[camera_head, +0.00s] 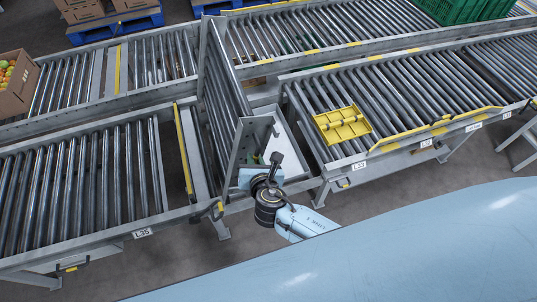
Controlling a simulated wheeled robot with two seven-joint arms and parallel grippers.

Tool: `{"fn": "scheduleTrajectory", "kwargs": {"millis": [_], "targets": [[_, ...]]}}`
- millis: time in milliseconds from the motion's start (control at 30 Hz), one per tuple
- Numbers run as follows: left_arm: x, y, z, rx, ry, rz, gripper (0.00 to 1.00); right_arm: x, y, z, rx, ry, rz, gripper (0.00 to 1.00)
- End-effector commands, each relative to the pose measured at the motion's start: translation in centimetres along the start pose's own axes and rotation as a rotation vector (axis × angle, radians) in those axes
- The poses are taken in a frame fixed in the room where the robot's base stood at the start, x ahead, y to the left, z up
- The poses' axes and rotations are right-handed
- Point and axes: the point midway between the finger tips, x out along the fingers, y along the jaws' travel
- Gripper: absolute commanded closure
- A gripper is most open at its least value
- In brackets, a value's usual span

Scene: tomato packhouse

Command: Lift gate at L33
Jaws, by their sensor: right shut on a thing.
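The gate (222,85) is a hinged roller section in a grey frame. It stands raised, close to upright, in the gap between the two near conveyor runs. The label L33 (360,166) is on the near side rail of the run to its right. My right gripper (272,167) is at the near lower end of the gate, by its grey side plate (246,146). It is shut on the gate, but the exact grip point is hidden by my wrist. My left gripper is not in view.
A yellow plate (342,124) lies on the right run's rollers. The left run (85,185), labelled L35 (142,233), is empty. A tomato box (18,84) stands at far left and green crates (465,10) at top right. Rails flank my arm closely.

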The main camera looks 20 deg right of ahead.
Motion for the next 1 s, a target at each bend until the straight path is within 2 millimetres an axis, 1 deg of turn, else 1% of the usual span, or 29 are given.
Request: {"fn": "scheduleTrajectory", "kwargs": {"millis": [33, 200, 567, 600, 767, 1000], "targets": [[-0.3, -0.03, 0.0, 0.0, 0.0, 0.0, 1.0, -0.05, 0.46, 0.33, -0.007, -0.005, -0.005, 1.0], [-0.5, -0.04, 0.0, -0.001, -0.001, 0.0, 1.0, -0.15, 1.02, 0.2, -0.029, -0.01, -0.015, 1.0], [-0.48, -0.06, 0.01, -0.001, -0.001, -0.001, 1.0, -0.16, 1.04, 0.06, -0.033, -0.009, -0.018, 1.0], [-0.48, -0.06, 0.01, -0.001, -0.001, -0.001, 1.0, -0.16, 1.03, 0.06, -0.033, -0.009, -0.018, 0.86], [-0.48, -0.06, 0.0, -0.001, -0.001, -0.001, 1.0, -0.18, 1.06, 0.01, -0.032, -0.008, -0.017, 0.66], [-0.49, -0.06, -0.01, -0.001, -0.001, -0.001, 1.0, -0.2, 1.0, -0.05, -0.033, -0.007, -0.018, 0.66]]}}
